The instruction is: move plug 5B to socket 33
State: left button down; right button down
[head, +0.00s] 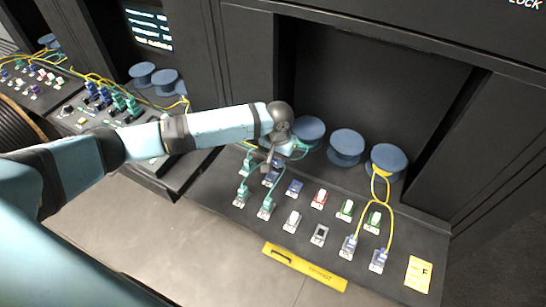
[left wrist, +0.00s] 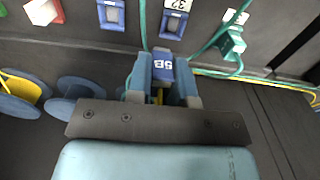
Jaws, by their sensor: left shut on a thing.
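Plug 5B (left wrist: 162,70), with a blue face and a white "5B" mark, is between the two fingers of my left gripper (left wrist: 163,78). The gripper is shut on it. In the head view my left gripper (head: 271,160) is over the left end of the panel's back row and hides the plug. In the left wrist view a blue socket labelled 32 (left wrist: 174,20) lies just beyond the plug, apart from it in the picture. Another blue socket (left wrist: 111,15) is to its left, with its label out of view. I cannot read which socket is 33. My right gripper is not in view.
Teal plugs with cables (head: 266,208) stand at the panel's left. A teal plug (left wrist: 232,42) is near the gripper, and its cable loops close by. A red socket (head: 319,198), an empty grey frame (head: 319,235) and yellow-cabled plugs (head: 379,260) are further right. Blue spools (head: 346,145) stand behind.

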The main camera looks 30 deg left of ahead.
pick_arm(q)
jog(key=d+f+b, duration=0.1)
jog(key=d, duration=0.1)
jog(key=d+f+b, duration=0.1)
jog(key=d, duration=0.1)
jog(key=d+f+b, duration=0.1)
jog(key=d, duration=0.1)
jog(key=shift+s+d+f, duration=0.15)
jog(key=shift+d+f, duration=0.2)
jog(key=shift+f, duration=1.3)
jog(key=shift+p, duration=0.45)
jog(key=shift+p, duration=0.5)
